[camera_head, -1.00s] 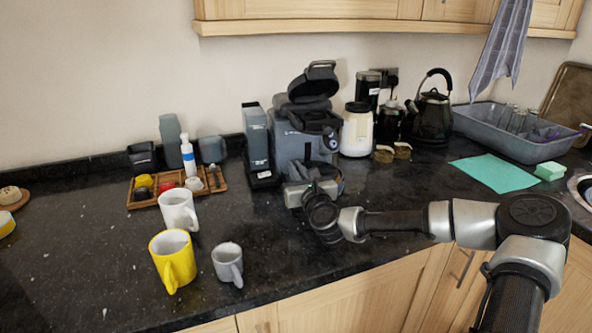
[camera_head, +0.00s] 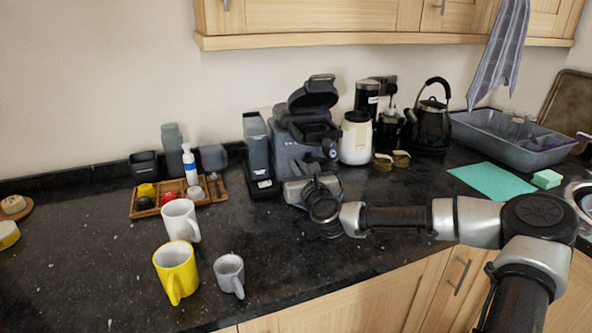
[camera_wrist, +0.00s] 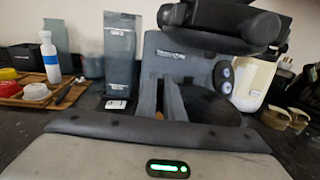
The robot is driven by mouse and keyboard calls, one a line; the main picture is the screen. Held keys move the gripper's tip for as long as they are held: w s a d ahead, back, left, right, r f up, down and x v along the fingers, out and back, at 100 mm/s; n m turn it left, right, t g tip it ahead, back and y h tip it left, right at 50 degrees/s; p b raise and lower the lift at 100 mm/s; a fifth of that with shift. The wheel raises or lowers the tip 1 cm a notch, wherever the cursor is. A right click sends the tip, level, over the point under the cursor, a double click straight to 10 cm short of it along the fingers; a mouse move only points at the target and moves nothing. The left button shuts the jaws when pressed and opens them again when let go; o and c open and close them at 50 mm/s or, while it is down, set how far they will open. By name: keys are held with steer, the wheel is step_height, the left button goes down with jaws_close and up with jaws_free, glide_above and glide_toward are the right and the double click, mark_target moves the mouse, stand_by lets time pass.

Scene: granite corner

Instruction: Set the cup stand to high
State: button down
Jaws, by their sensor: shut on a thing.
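The coffee machine (camera_head: 289,146) is dark grey with its lid raised, and stands against the back wall; it also fills the middle of the wrist view (camera_wrist: 165,62). The cup stand (camera_wrist: 207,106) is a dark rounded piece at the machine's front, below the overhanging head. My gripper (camera_head: 316,178) is at the machine's front, low under the head, and is shut on the cup stand. The gripper's own body covers the bottom of the wrist view, and the exact contact of the fingertips is hidden.
A white mug (camera_head: 181,220), a yellow mug (camera_head: 176,270) and a grey mug (camera_head: 229,271) stand on the counter front left. A wooden tray (camera_head: 216,190) lies behind them. A cream jar (camera_head: 356,140) and a kettle (camera_head: 431,122) stand right of the machine.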

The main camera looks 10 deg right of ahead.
steer(key=shift+r, duration=0.3)
steer(key=c, duration=2)
jaws_free()
steer(key=shift+o, duration=0.7)
steer(key=shift+f, duration=0.1)
steer(key=s+d+p, duration=0.2)
steer(key=s+p, duration=0.3)
steer(key=s, duration=1.2)
steer(key=shift+s+p, duration=0.15)
steer(key=shift+p, duration=0.15)
steer(key=shift+a, duration=0.1)
